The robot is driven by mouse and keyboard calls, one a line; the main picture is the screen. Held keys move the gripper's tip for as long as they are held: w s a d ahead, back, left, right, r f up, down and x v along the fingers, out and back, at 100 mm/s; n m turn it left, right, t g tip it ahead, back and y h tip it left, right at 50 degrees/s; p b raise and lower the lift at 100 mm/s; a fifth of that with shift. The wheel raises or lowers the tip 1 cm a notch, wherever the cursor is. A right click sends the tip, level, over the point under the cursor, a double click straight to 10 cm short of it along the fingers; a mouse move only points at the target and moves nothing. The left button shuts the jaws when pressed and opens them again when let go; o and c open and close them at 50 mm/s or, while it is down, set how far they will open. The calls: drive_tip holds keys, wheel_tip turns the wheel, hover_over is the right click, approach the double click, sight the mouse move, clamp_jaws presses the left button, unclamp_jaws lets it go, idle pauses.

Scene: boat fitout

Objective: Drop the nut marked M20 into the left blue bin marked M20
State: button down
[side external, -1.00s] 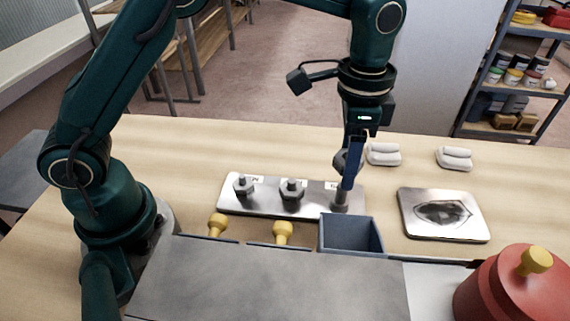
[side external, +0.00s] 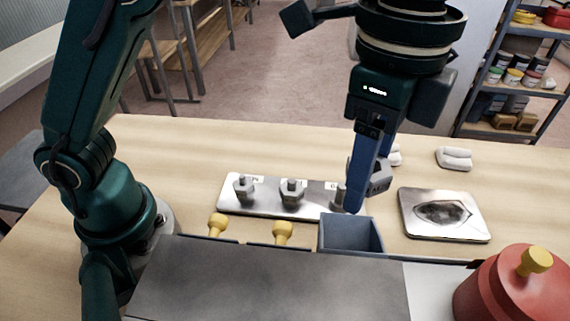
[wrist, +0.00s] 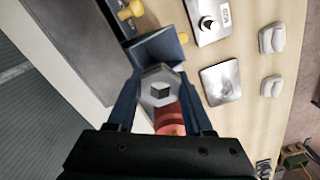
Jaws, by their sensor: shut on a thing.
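My gripper (wrist: 164,108) is shut on a grey hex nut (wrist: 152,78), which sits between the two blue fingers in the wrist view. In the side view the nut (side external: 381,179) is partly hidden behind a finger, so I cannot read its marking. The nut is in the air. An open blue-grey bin (side external: 350,236) stands just in front of and below the fingertips; it also shows beyond the nut in the wrist view (wrist: 158,50). No marking on the bin is readable.
A metal plate (side external: 265,205) carries two more nuts on posts and a bare post at its right. Yellow knobs (side external: 218,225) stand left of the bin. A square metal plate (side external: 445,230) lies right. A red pot (side external: 520,290) stands front right.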

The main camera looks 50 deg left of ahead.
drive_tip(key=shift+f, duration=1.95)
drive_tip(key=shift+f, duration=1.3)
drive_tip(key=shift+c, duration=1.1)
unclamp_jaws()
wheel_tip(320, 180, up, 8)
idle(0.6)
